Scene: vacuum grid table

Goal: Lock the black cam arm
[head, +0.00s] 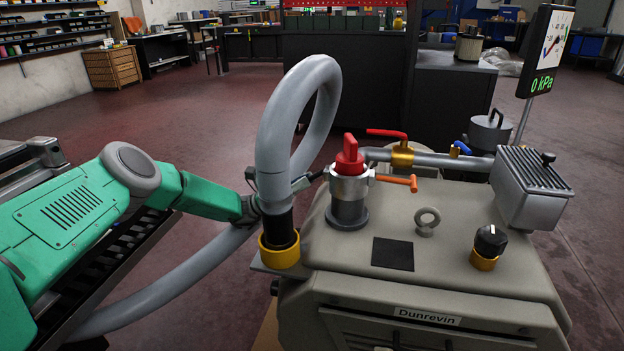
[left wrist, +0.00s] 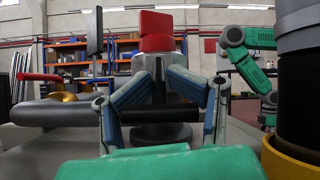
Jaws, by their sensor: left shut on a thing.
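The metal coupling (head: 348,187) with a red knob (head: 349,156) on top stands upright on the beige machine cover. The black cam arm (head: 317,175) sticks out from its left side, roughly level. An orange cam arm (head: 397,182) sticks out to its right. My left gripper (head: 301,184) comes in from the left behind the hose and is shut on the black cam arm near its outer end. In the left wrist view, the blue-padded fingers (left wrist: 158,78) close in front of the coupling, below the red knob (left wrist: 156,32). My right gripper is not in view.
A thick grey hose (head: 272,120) loops up from a yellow-collared port (head: 279,255) close beside my left gripper. A red-handled valve pipe (head: 430,158), a lifting eye (head: 427,220) and a black knob (head: 489,243) are to the right. The gauge (head: 549,50) reads 0 kPa.

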